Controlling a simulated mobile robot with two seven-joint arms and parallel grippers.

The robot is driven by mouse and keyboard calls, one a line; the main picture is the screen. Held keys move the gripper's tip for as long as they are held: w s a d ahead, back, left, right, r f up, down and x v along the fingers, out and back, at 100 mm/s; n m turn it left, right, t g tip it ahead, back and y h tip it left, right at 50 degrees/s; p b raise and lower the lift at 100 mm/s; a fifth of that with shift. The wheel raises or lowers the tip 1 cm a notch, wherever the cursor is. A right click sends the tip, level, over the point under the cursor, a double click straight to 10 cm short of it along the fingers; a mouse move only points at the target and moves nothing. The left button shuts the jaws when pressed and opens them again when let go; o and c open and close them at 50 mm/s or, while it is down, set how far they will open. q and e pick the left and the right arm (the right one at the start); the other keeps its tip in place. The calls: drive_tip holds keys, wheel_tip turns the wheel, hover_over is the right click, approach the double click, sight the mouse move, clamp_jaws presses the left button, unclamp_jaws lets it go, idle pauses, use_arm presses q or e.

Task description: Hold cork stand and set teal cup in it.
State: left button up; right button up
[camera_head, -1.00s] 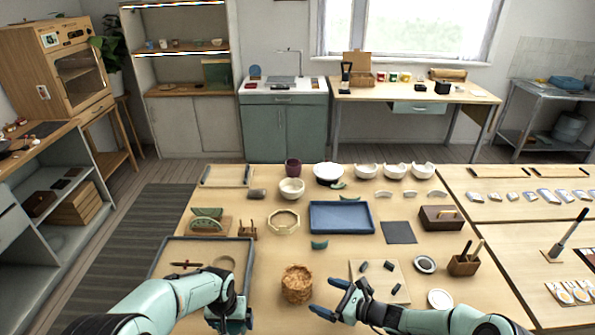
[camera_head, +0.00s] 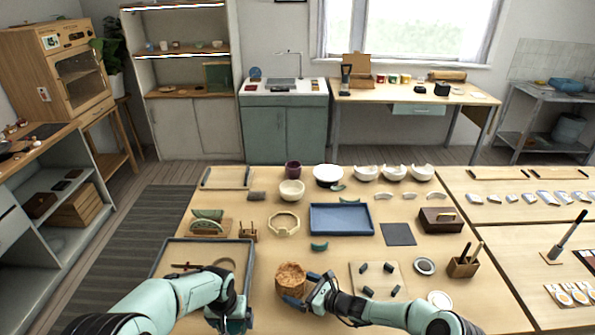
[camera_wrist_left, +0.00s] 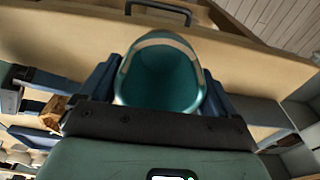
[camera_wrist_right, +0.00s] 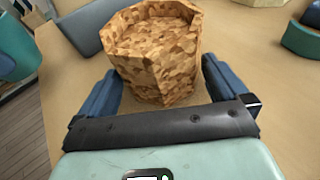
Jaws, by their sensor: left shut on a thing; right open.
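The cork stand (camera_head: 291,275) is a short, faceted, speckled brown block with a hollow top, upright near the table's front edge. My right gripper (camera_head: 304,290) is at its right side, open. In the right wrist view the stand (camera_wrist_right: 155,55) is between the two blue fingers, with a gap by the right finger. My left gripper (camera_head: 229,322) is shut on the teal cup (camera_wrist_left: 160,80), left of the stand near the table's front edge. The cup's open mouth and pale rim band show in the left wrist view. Its lower part is hidden there. The cup (camera_wrist_right: 14,55) also shows in the right wrist view.
A grey-rimmed tray (camera_head: 170,262) lies left of the stand. A board (camera_head: 378,275) with small dark blocks is to the right. A small teal piece (camera_head: 319,246) and a blue tray (camera_head: 341,218) lie behind.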

drive_tip(key=c, duration=0.3)
drive_tip(key=shift+c, duration=0.2)
use_arm(q)
drive_tip(key=shift+w, duration=0.1)
drive_tip(key=w+d+r, duration=0.5)
drive_tip(key=w+d, duration=0.2)
drive_tip(key=w, duration=0.1)
drive_tip(key=w+d+r, duration=0.5)
drive_tip(key=w+d, duration=0.2)
drive_tip(key=d, duration=0.1)
drive_tip(key=shift+w+r+t, duration=0.15)
drive_tip(key=shift+w+t, duration=0.15)
drive_tip(key=shift+w, duration=0.05)
